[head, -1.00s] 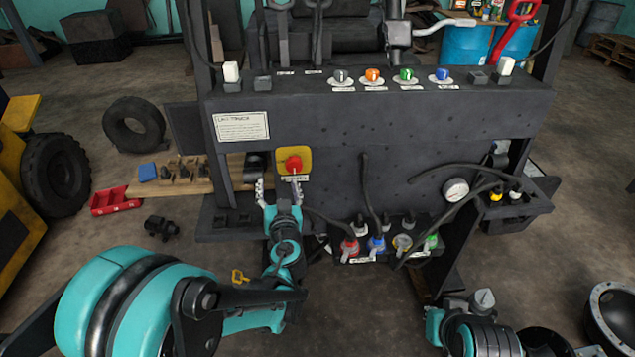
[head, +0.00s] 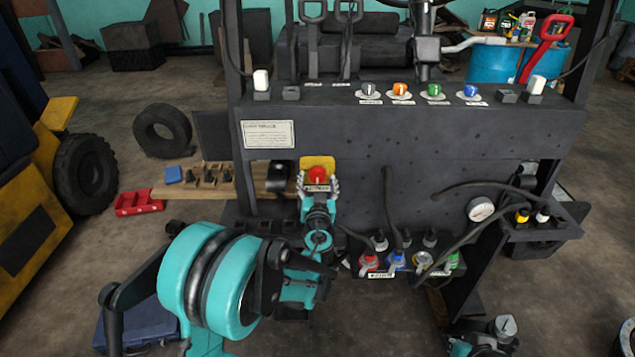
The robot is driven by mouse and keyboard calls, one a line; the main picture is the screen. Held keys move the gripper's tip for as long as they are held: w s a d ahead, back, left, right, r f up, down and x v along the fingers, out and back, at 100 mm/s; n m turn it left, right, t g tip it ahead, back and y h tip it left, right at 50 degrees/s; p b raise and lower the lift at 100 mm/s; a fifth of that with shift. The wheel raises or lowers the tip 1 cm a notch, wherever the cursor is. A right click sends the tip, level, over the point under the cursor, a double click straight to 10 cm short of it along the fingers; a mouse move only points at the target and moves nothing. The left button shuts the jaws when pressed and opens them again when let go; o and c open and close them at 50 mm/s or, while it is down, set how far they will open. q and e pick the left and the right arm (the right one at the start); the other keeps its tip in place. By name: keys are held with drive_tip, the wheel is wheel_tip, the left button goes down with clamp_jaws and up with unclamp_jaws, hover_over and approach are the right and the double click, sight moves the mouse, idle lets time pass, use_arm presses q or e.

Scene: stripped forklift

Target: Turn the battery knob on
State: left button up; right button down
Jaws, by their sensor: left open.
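The battery knob (head: 317,174) is red and sits on a yellow plate (head: 311,161) on the front of the dark forklift panel. My left gripper (head: 318,184) is at the knob, with its open fingers on the left and right sides of it. I cannot tell whether the fingers touch it. The lower part of the plate is hidden behind the gripper. Part of my right arm (head: 487,335) shows at the bottom right; its gripper is not clearly visible.
Coloured knobs (head: 401,91) line the panel's top ledge. Black cables and coloured connectors (head: 397,261) are right of my left gripper. A gauge (head: 480,209) is further right. A wooden board (head: 205,187) with small parts and a red tray (head: 139,203) are at left.

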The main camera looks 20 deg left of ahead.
use_arm(q)
drive_tip(key=c, duration=1.2)
drive_tip(key=shift+o, duration=0.2)
drive_tip(key=m+b, duration=0.1)
drive_tip(key=m, duration=0.3)
drive_tip(key=shift+m, duration=0.3)
drive_tip(key=m, duration=0.4)
drive_tip(key=shift+b, duration=0.3)
drive_tip(key=m, duration=0.5)
drive_tip(key=shift+m+b, duration=0.4)
drive_tip(key=shift+m, duration=1.7)
